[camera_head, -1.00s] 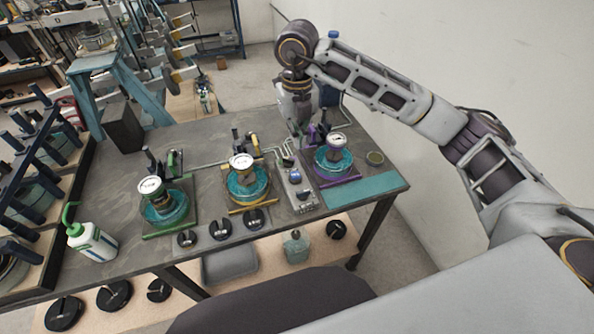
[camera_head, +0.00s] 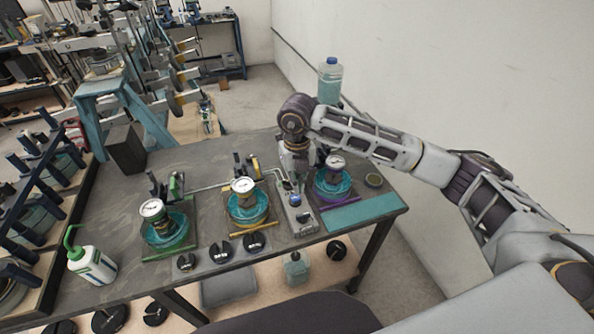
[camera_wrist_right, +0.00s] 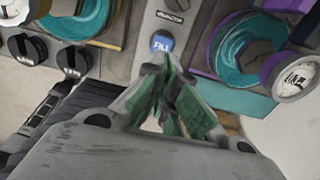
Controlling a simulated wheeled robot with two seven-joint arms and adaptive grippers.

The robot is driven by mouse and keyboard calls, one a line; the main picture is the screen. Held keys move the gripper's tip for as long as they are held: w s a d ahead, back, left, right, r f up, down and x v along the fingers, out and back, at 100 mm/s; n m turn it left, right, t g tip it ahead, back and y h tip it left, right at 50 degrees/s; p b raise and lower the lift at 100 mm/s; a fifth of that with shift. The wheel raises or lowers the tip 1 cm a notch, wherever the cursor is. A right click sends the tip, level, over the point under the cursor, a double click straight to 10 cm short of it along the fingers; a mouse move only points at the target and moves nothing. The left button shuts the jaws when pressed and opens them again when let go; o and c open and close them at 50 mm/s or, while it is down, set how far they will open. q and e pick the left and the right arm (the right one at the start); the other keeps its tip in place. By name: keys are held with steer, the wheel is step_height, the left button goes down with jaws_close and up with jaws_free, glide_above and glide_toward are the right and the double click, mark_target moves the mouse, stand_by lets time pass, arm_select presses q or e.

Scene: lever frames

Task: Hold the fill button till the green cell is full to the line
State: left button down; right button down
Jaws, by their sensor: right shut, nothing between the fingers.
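The green cell (camera_head: 165,229), a round clear vessel with teal contents and a gauge, sits on a green base at the left of the bench. Its level against the line is too small to read. The blue fill button (camera_wrist_right: 162,43), marked FILL, is on the grey control box (camera_head: 301,219) between the yellow and purple cells. My right gripper (camera_wrist_right: 167,66) is shut and empty, its green-padded tips just below the button in the wrist view. I cannot tell if they touch it. In the head view the right gripper (camera_head: 297,182) is above the box's far end. My left gripper is not in view.
The yellow cell (camera_head: 246,208) stands left of the box, the purple cell (camera_head: 332,184) right of it. A squeeze bottle (camera_head: 92,265) stands at the left, a blue-capped bottle (camera_head: 330,81) behind my right arm.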

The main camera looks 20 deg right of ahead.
mark_target(297, 200)
steer(key=shift+f+p, duration=0.65)
steer(key=shift+f, duration=2.1)
steer(key=shift+f, duration=0.15)
